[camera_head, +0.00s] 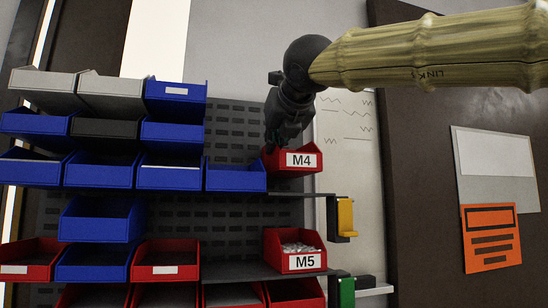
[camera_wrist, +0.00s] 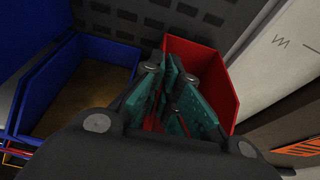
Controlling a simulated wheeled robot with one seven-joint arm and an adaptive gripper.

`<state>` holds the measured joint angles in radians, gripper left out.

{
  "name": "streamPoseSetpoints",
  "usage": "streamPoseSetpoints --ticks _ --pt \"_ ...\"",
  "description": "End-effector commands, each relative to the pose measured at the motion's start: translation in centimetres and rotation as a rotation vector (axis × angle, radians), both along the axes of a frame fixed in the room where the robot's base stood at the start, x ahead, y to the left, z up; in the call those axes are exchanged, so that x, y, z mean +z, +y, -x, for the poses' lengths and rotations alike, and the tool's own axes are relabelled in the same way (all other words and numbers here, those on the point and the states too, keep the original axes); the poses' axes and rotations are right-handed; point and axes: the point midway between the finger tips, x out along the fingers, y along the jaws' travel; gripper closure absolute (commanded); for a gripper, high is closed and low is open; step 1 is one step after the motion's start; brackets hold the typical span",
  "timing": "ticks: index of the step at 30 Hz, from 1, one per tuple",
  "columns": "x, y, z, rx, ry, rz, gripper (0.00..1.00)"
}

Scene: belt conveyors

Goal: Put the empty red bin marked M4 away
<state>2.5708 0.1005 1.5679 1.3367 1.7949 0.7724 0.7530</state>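The red bin marked M4 (camera_head: 289,169) is at the right end of the rack, its label facing out. Its lower edge shows a little above the shelf edge (camera_head: 300,194), with a gap between. My gripper (camera_head: 271,146) is at the bin's left rear side. In the wrist view the red bin (camera_wrist: 205,58) lies beyond and around the teal fingers (camera_wrist: 172,108), which are close together with red showing between them; they look shut on its wall. No contents show in the visible part of the bin; the fingers hide some of it.
A blue bin (camera_head: 236,178) stands just left; its inside shows in the wrist view (camera_wrist: 95,85). The red M5 bin (camera_head: 294,262), holding small pale parts, is below. A yellow holder (camera_head: 346,217) hangs at lower right. More blue, grey and red bins fill the left.

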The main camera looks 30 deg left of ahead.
Motion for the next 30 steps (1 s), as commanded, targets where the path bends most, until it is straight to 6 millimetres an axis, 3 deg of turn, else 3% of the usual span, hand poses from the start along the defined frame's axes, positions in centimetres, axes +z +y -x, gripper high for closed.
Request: streamPoseSetpoints --ticks 15,26,28,30 --pt "-4.1 -0.1 0.0 -0.001 0.0 0.0 1.0" --pt "-4.5 0.0 0.0 0.0 0.0 0.0 1.0" --pt "-4.5 0.0 0.0 0.0 0.001 -0.001 0.88" --pt "-4.5 0.0 0.0 0.0 0.001 -0.001 0.86"
